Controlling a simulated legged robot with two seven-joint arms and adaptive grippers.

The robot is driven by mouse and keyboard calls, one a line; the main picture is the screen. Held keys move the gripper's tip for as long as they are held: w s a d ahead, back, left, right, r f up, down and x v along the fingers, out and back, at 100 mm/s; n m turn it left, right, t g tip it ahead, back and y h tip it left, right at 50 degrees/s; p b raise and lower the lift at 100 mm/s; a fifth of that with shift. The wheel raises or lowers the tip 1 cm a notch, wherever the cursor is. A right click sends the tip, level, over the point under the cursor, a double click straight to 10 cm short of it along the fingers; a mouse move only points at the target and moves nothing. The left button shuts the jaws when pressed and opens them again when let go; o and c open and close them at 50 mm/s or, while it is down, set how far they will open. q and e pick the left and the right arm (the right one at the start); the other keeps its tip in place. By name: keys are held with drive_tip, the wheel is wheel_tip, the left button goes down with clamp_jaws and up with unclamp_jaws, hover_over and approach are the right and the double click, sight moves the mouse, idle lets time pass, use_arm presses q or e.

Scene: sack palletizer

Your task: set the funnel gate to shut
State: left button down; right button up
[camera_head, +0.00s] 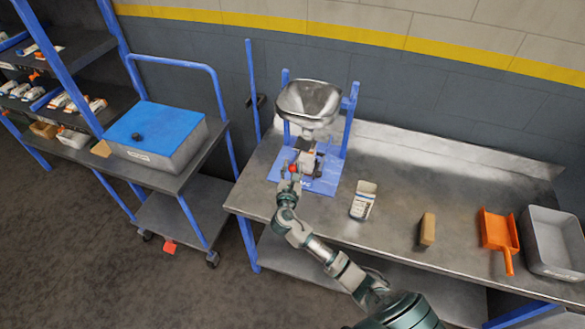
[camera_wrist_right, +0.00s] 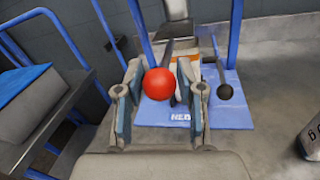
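The steel funnel (camera_head: 309,103) is mounted in a blue stand (camera_head: 349,120) on the steel bench. Below it, a lever ends in a red ball knob (camera_head: 293,168), which also shows large in the right wrist view (camera_wrist_right: 159,84). A second lever with a black knob (camera_wrist_right: 225,91) is to its right. My right gripper (camera_head: 290,181) is at the red knob. In the wrist view its two fingers (camera_wrist_right: 158,88) stand apart on either side of the red knob, with slim gaps. The gate itself cannot be made out. My left gripper is not in view.
A small carton (camera_head: 363,201), a tan block (camera_head: 427,229), an orange scoop (camera_head: 498,236) and a grey bin (camera_head: 555,243) lie to the right on the bench (camera_head: 395,190). A cart with a blue-lidded box (camera_head: 158,133) stands left. Shelves are at the far left.

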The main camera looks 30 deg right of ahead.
sight(298, 156)
clamp_jaws()
drive_tip(key=x, duration=0.1)
drive_tip(key=p+x, duration=0.1)
drive_tip(key=x, duration=0.2)
drive_tip(key=shift+s+d+r+p, duration=0.1)
drive_tip(key=shift+d+r+p, duration=0.15)
drive_tip(key=shift+d, duration=0.3)
drive_tip(key=shift+w+d+f, duration=0.1)
drive_tip(key=shift+w+d, duration=0.1)
drive_tip(key=shift+d, duration=0.1)
drive_tip(key=shift+o, duration=1.7)
unclamp_jaws()
drive_tip(key=shift+o, duration=1.4)
drive_tip(key=shift+w+f, duration=0.1)
drive_tip(key=shift+f, duration=0.05)
drive_tip(key=shift+d, duration=0.1)
